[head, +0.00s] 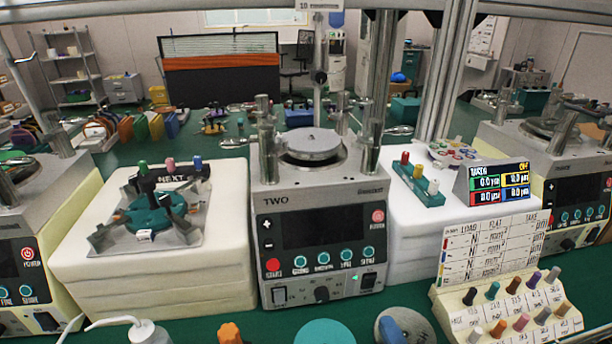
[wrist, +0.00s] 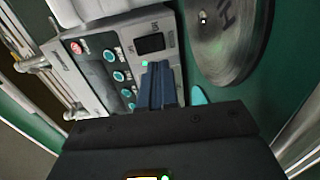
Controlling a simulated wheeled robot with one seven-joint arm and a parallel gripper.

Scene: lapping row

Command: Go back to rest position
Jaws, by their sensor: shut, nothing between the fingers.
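My gripper (wrist: 157,72) shows only in the wrist view, with its dark blue fingers together and nothing between them. Its fingertips overlap the picture of a grey machine's front panel (wrist: 118,70) with teal buttons. I cannot tell how far the fingers are from that panel. A round grey disc (wrist: 235,40) with a dark letter like an H is to the right of the fingers. In the head view neither my arm nor my gripper shows. There the machine marked TWO (head: 318,228) stands in the middle.
A white block (head: 150,255) with a teal fixture (head: 152,212) stands left of machine TWO. At right are a display (head: 498,183) and a sloped rack (head: 510,305) of coloured knobs. A teal disc (head: 325,333) and a grey disc (head: 406,328) lie at the front edge.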

